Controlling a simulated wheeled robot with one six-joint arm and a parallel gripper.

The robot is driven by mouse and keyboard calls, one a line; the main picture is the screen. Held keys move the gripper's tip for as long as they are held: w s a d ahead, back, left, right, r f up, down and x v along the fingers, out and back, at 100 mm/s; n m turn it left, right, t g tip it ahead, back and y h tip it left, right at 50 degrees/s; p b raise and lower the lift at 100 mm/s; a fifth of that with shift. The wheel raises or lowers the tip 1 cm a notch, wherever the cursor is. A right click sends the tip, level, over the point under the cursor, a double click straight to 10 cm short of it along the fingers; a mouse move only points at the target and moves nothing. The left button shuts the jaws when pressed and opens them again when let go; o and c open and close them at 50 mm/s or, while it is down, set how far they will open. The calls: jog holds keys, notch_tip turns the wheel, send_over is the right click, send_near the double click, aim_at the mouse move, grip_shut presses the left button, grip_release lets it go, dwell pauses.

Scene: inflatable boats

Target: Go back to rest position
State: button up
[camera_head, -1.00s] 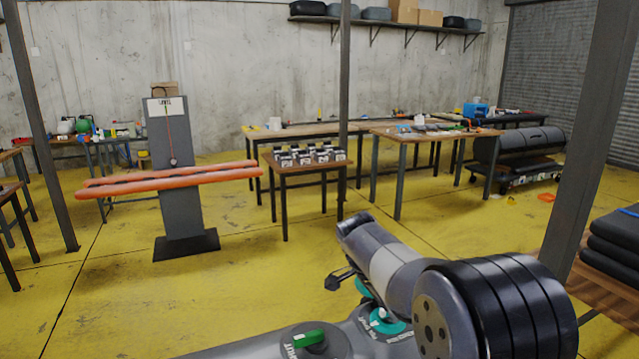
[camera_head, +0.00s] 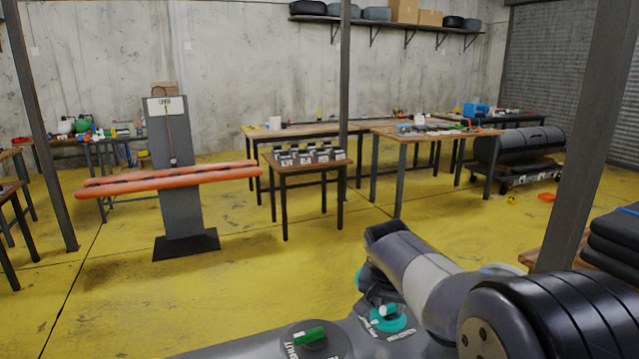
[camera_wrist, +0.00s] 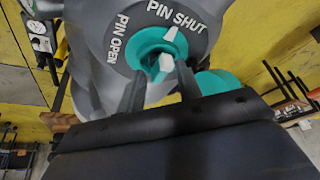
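My gripper (camera_wrist: 159,72) shows in the wrist view. Its two dark fingers stand apart with a gap between them, and I see nothing held. Beyond the fingers is a teal valve (camera_wrist: 150,50) with a white piece at its centre, on a grey surface lettered "PIN SHUT" and "PIN OPEN". I cannot tell how far the fingertips are from it. In the head view my arm (camera_head: 430,275) is folded at the lower right. A teal valve (camera_head: 388,318) and a dial with a green handle (camera_head: 310,336) sit on the grey surface below it. My fingers are not clear there.
A dark post (camera_head: 585,140) and a stack of black pads (camera_head: 615,240) stand close at the right. A small table (camera_head: 310,166) with labelled items and an orange tube rack (camera_head: 170,180) are farther off. The yellow floor (camera_head: 270,250) between is clear.

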jog(key=shift+n, duration=0.6)
jog(key=shift+y, duration=0.3)
